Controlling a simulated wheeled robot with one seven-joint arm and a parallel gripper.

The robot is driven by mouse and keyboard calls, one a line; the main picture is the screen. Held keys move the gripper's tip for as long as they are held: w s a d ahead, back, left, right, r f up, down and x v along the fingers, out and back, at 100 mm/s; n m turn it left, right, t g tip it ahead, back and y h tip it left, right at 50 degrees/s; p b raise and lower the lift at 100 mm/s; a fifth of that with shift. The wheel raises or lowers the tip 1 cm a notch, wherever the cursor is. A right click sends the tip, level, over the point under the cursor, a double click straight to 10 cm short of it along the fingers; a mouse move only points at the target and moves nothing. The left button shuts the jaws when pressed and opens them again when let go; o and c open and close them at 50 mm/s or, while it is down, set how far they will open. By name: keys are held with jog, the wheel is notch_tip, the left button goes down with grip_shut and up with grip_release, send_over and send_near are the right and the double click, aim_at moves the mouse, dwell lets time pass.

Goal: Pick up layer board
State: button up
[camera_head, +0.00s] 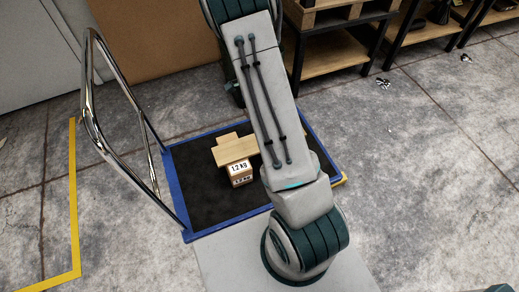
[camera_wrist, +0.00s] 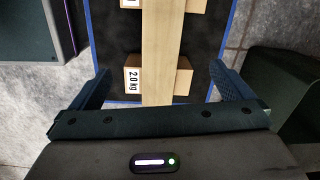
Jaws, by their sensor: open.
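The layer board is a pale wooden plank (camera_head: 236,151) lying across the tops of boxes on a flat trolley. In the wrist view the board (camera_wrist: 160,50) runs from the top edge down the middle, and its near end is hidden behind my gripper's body. My gripper (camera_wrist: 160,70) is open, with one finger to the left and one to the right of the board, apart from it. In the head view my arm hides the gripper and the board's right end. A box marked 1.2 kg (camera_head: 240,174) stands under the board; a box marked 2.0 kg (camera_wrist: 133,80) shows beside it.
The trolley has a dark deck (camera_head: 200,205), a blue rim (camera_head: 175,195) and a tall metal handle (camera_head: 107,125) on the left. Shelving (camera_head: 335,50) stands behind. A yellow floor line (camera_head: 73,200) runs at left. Open concrete floor lies to the right.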

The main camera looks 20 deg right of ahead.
jog(key=shift+m+h, duration=0.4)
jog(key=shift+m, duration=0.5)
jog(key=f+b, duration=0.1)
jog(key=f, duration=0.4)
jog(key=d+f+b, duration=0.1)
jog(key=f+b, duration=0.1)
jog(key=f, duration=0.3)
jog(key=d+f+b, duration=0.1)
jog(key=f, duration=0.5)
jog(key=shift+w+d+f+b, duration=0.1)
jog(key=shift+w+d+b, duration=0.2)
jog(key=shift+w, duration=0.1)
jog(key=shift+w+f+b, duration=0.2)
jog(key=shift+f+b, duration=1.2)
jog(key=shift+f, duration=1.6)
jog(key=shift+r, duration=0.1)
jog(key=c, duration=1)
